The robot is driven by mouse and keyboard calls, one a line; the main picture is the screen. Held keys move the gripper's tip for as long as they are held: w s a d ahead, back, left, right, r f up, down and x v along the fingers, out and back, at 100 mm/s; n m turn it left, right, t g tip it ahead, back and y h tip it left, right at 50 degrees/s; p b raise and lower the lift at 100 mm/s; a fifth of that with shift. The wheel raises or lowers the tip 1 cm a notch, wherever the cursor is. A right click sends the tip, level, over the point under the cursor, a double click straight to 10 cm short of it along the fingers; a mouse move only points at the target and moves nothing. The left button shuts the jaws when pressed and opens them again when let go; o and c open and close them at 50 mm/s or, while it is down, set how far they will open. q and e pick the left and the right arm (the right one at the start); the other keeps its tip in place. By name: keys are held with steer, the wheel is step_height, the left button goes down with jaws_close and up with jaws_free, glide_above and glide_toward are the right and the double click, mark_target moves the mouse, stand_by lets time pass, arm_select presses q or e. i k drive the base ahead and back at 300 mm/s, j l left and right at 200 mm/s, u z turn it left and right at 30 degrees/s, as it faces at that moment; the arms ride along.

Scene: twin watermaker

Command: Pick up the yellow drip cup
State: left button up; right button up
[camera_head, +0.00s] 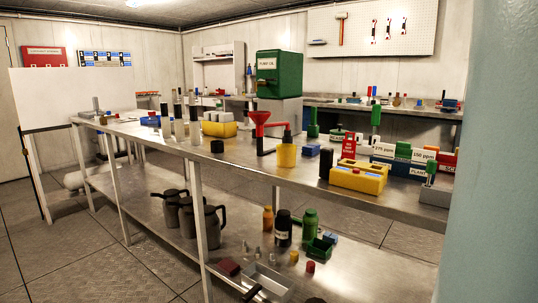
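A much smaller yellow piece (293,256) sits on the lower shelf near a small red one. I cannot tell for sure which of the two is the drip cup. Neither of my grippers shows in this view.
The long steel table (235,147) holds white-and-black cylinders, yellow blocks (358,178) and labelled blocks. Its lower shelf (150,215) carries dark jugs, bottles and a metal tray (268,281). A pale blue-grey surface (495,150) blocks the right side. Floor (90,255) is clear at left.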

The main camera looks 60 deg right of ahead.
mark_target(286, 153)
steer(key=z, duration=1.95)
steer(key=i+j, duration=0.2)
steer(key=i+j+u, duration=0.05)
steer(key=i, duration=0.05)
